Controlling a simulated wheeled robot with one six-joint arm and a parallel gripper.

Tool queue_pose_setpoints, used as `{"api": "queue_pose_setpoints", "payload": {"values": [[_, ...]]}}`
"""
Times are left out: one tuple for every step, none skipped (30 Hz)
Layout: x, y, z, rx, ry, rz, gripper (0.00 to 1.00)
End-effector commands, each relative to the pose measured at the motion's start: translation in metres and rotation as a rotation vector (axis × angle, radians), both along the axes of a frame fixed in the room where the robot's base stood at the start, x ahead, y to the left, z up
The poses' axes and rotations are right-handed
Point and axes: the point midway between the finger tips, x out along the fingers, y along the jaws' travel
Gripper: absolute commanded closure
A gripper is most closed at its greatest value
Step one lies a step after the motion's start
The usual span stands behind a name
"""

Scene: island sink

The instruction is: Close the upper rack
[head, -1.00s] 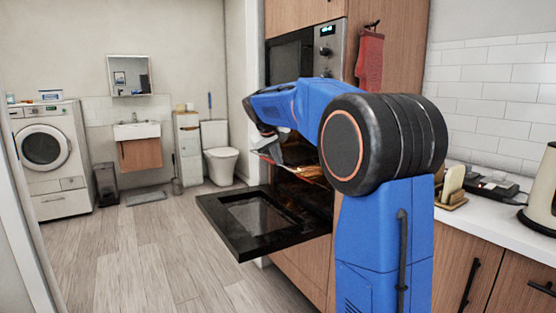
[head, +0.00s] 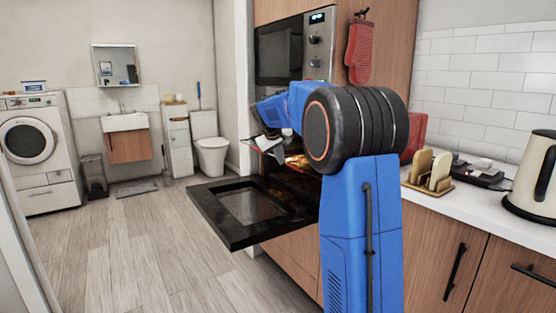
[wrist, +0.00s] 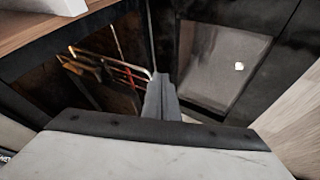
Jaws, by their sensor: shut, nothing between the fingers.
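The oven (head: 290,165) has its black door (head: 245,207) folded down, and its lit cavity shows behind my arm. In the wrist view, a wire rack (wrist: 118,72) with bright metal rails shows inside the dark cavity, left of the door's glass panel (wrist: 225,65). I cannot tell from these views how far the upper rack sticks out. My gripper (head: 268,145) is in front of the oven opening, above the open door. In the wrist view my gripper (wrist: 162,92) is shut and empty, close to the rack's right end. Whether it touches the rack is unclear.
A built-in appliance (head: 282,55) sits above the oven. A red oven mitt (head: 358,52) hangs to its right. The counter at right holds a toast holder (head: 430,172) and a kettle (head: 535,180). The wooden floor (head: 140,240) at left is clear.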

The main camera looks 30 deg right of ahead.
Motion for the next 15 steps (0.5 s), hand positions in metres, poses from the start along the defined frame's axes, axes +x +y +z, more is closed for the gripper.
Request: {"api": "queue_pose_setpoints", "payload": {"values": [[0.0,0.0,0.0,0.0,0.0,0.0,1.0],[0.0,0.0,0.0,0.0,0.0,0.0,1.0],[0.0,0.0,0.0,0.0,0.0,0.0,1.0],[0.0,0.0,0.0,0.0,0.0,0.0,1.0],[0.0,0.0,0.0,0.0,0.0,0.0,1.0],[0.0,-0.001,0.0,0.0,0.0,0.0,1.0],[0.0,-0.002,0.0,0.0,0.0,-0.001,1.0],[0.0,-0.004,0.0,0.001,0.0,-0.001,1.0],[0.0,-0.009,0.0,0.0,0.0,-0.002,1.0],[0.0,-0.014,0.0,0.001,0.0,-0.004,1.0],[0.0,-0.019,-0.001,0.001,0.001,-0.005,1.0],[0.001,-0.027,-0.001,0.002,0.001,-0.004,1.0],[0.001,-0.035,-0.001,0.002,0.0,-0.006,1.0],[0.001,-0.042,-0.001,0.001,0.0,-0.006,1.0],[0.002,-0.051,-0.001,0.001,0.0,-0.004,1.0]]}}
